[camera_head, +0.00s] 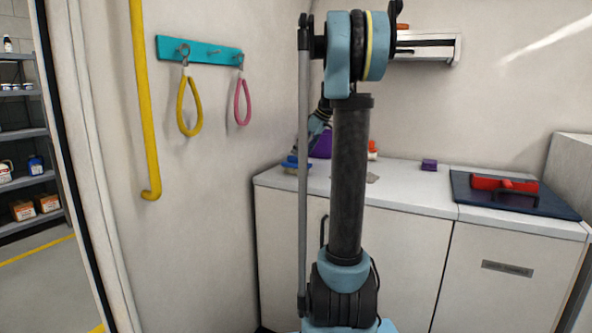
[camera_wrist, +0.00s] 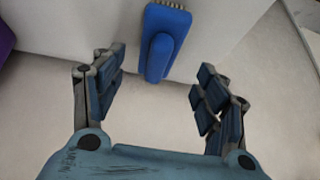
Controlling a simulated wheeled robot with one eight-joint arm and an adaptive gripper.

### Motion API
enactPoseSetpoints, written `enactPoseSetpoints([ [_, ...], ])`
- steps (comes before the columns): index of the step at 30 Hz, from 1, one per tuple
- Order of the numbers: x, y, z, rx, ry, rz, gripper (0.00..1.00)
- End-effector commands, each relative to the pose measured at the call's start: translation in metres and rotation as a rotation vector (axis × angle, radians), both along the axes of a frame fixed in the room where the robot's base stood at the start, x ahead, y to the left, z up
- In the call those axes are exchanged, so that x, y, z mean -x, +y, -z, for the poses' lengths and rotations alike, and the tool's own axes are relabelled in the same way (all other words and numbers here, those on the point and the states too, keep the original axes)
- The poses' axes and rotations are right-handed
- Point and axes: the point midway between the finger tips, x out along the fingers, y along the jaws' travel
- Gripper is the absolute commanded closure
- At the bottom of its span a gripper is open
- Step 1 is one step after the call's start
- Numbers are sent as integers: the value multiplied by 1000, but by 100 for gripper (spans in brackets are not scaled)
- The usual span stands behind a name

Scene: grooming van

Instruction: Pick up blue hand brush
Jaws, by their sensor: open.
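The blue hand brush (camera_wrist: 165,40) lies on the pale counter in the wrist view, at the upper middle, with bristles showing at its far end. Its handle points back between my fingers. My gripper (camera_wrist: 158,92) is open, with one finger on each side of the handle end and clear space to both; nothing is held. In the head view a small part of the blue brush (camera_head: 291,162) shows at the counter's left end. My arm covers much of the middle there, and my gripper is mostly hidden.
A purple item (camera_head: 321,146) stands close behind the brush. The counter (camera_head: 415,187) also bears a small purple block (camera_head: 429,165) and a dark mat (camera_head: 557,204) with a red tool (camera_head: 503,184). A wall rack (camera_head: 213,52) holds yellow and pink loops. A yellow rail (camera_head: 145,100) runs down the left wall.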

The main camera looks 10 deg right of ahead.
Motion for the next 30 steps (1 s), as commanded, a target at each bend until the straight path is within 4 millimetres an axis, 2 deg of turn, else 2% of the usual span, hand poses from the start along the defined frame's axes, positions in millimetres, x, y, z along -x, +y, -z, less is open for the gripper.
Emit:
enactPoseSetpoints([
  [8, -6, 7, 16, 0, 0, 1, 33],
  [18, -21, 22, 51, 1, -1, 0, 33],
  [28, -22, 24, 56, 0, 0, 1, 33],
  [30, -22, 24, 56, 0, 0, 1, 49],
])
